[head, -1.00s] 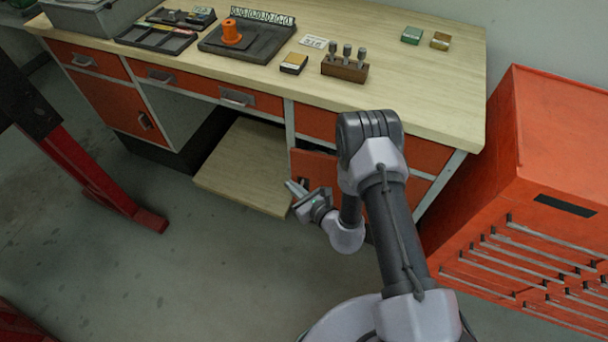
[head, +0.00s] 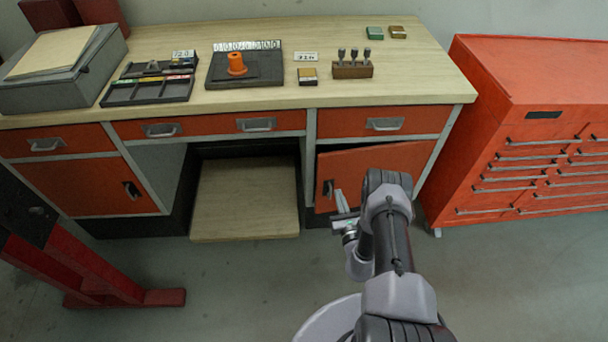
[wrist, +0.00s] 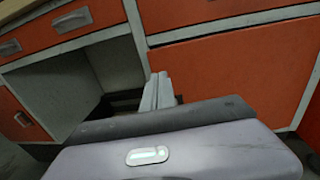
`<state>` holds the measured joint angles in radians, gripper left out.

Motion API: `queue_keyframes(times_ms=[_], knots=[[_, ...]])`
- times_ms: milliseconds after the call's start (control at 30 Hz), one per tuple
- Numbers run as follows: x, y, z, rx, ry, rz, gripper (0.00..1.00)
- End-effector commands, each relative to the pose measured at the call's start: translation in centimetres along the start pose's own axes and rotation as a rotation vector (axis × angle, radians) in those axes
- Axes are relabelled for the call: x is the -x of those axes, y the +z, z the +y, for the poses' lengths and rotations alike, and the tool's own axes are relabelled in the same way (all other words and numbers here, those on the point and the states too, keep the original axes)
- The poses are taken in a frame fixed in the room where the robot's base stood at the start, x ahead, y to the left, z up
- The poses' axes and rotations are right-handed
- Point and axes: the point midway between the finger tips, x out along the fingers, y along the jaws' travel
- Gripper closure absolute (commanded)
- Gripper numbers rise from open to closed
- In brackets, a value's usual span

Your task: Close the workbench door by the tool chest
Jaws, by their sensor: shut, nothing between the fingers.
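The orange workbench door (head: 358,167) is at the right end of the bench, under a drawer and beside the red tool chest (head: 545,130). It stands slightly ajar, its left edge swung out and a narrow gap showing along its top. Its dark handle (head: 328,188) is near the left edge. My gripper (head: 341,204) is shut and empty, low in front of the door near the handle. My arm hides the door's lower right. In the wrist view the shut fingers (wrist: 158,92) point at the door's left part (wrist: 235,75); I cannot tell whether they touch it.
Left of the door is an open knee space with a wooden board (head: 245,200) low inside. A red stand (head: 95,270) is at the left. The bench top (head: 420,85) carries trays and small tools. The floor (head: 240,290) in front is clear.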

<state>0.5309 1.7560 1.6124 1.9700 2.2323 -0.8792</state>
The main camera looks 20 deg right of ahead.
Motion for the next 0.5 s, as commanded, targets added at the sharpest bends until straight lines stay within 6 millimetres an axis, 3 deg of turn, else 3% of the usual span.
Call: queue_keyframes(times_ms=[167,500], knots=[[-2.8,-0.3,0.1,0.002,0.002,-0.004,1.00],[-10.2,-0.3,0.2,0.001,0.003,-0.003,1.00]])
